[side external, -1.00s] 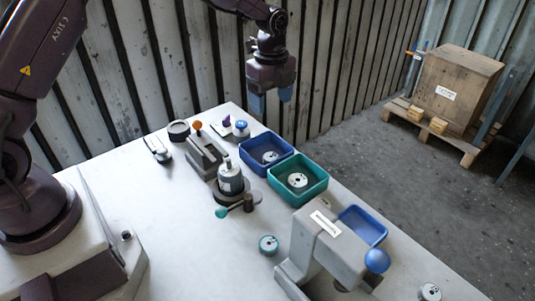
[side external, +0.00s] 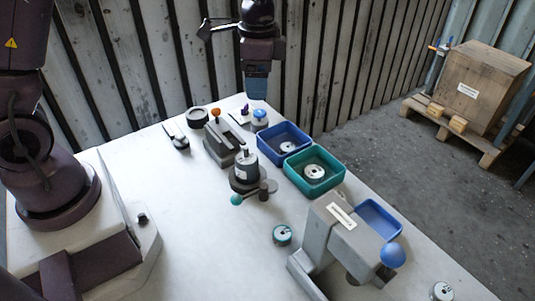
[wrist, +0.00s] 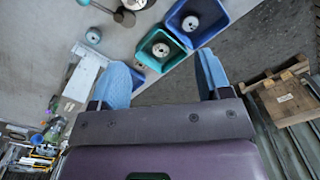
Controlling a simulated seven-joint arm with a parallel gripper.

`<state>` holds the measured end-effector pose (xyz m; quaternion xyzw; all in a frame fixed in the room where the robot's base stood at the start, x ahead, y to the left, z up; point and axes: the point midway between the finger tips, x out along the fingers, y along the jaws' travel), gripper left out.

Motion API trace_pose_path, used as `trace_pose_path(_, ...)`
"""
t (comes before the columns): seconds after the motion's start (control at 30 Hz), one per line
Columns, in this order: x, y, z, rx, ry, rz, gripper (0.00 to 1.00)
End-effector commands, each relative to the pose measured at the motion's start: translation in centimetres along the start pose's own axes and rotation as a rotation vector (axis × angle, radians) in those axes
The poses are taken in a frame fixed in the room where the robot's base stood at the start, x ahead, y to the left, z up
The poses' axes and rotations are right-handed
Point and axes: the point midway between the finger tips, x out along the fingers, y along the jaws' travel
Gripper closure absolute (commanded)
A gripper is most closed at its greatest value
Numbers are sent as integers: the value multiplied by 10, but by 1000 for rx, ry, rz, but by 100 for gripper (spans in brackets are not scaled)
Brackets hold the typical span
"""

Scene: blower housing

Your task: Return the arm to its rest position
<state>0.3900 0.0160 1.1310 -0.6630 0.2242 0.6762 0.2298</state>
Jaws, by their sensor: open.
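My gripper (side external: 257,88) hangs above the far end of the white table in the side external view, in front of the corrugated wall. Its blue fingers point down. In the wrist view the two blue fingers of my gripper (wrist: 164,82) stand wide apart with nothing between them. The gripper is clear of the table and touches no object that I can see.
On the table (side external: 190,215) stand a blue bin (side external: 262,142) and a teal bin (side external: 331,186), each holding a round part. A grey fixture with a round housing (side external: 246,166), a grey press with a blue knob (side external: 393,255) and loose round parts (side external: 282,235) are nearby. A wooden crate (side external: 490,85) sits on a pallet.

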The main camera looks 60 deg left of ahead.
Motion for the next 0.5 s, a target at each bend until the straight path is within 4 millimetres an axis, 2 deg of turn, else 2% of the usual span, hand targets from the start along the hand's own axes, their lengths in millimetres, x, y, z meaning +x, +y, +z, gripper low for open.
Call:
trace_pose_path(0.03,-15,10,11,-77,16,-18,29)
trace_pose_path(0.2,-55,45,52,-352,87,-63,29)
trace_pose_path(0.3,-72,66,76,-485,147,-82,29)
trace_pose_path(0.5,-94,104,120,-655,287,-104,29)
